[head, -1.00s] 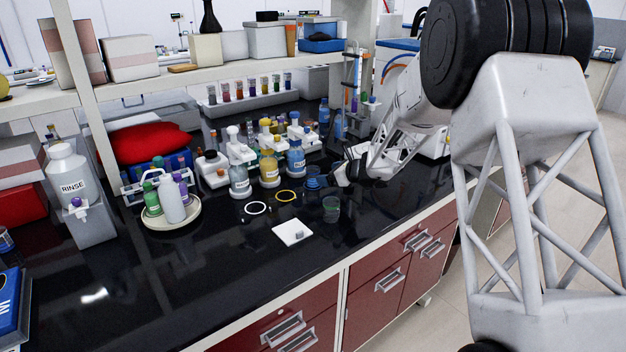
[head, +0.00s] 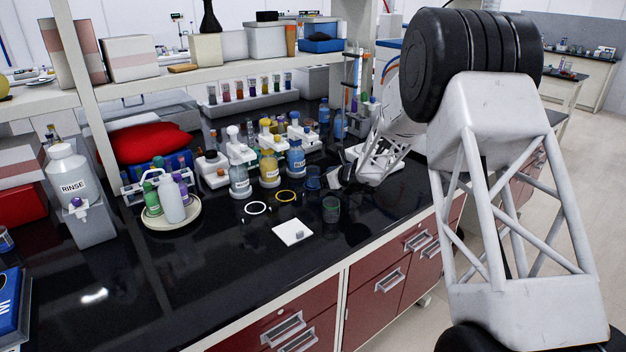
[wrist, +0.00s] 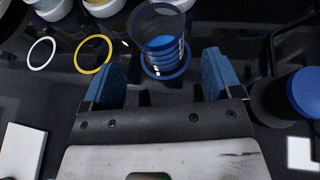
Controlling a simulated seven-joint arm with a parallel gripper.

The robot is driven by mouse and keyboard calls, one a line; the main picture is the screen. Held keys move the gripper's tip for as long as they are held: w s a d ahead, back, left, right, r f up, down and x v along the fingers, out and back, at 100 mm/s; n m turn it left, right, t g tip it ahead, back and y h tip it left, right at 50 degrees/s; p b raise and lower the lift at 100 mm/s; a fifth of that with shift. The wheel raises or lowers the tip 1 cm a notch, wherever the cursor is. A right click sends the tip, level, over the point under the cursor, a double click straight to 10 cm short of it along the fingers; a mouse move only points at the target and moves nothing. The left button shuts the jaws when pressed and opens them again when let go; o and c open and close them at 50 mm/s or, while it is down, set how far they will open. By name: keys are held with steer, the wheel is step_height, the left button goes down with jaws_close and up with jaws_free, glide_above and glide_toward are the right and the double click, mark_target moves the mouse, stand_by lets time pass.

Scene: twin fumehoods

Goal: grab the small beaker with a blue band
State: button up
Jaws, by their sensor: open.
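The small clear beaker with a blue band (head: 313,179) stands upright on the black bench, beside the yellow ring. In the wrist view the beaker (wrist: 165,42) stands on a blue ring, ahead of my gripper. My gripper (wrist: 158,68) is open, with one blue finger pad on each side of the picture's middle. The beaker's lower part shows between the fingertips; I cannot tell how far in it is. In the head view my gripper (head: 340,175) is low over the bench, just right of the beaker.
A green-tinted beaker (head: 330,209) stands in front of the blue one. A white ring (head: 255,208), a yellow ring (head: 286,197) and a white tile (head: 293,232) lie nearby. Labelled bottles (head: 269,168) stand behind. A blue-topped item (wrist: 305,92) is right of my gripper.

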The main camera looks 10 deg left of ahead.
steer(key=shift+w+a, duration=0.15)
steer(key=shift+a, duration=0.1)
steer(key=shift+w+a+f, duration=0.1)
steer(key=shift+a+f, duration=0.05)
steer(key=shift+x, duration=2.45)
steer(key=shift+w, duration=0.1)
steer(key=shift+c, duration=0.2)
steer(key=c, duration=1.1)
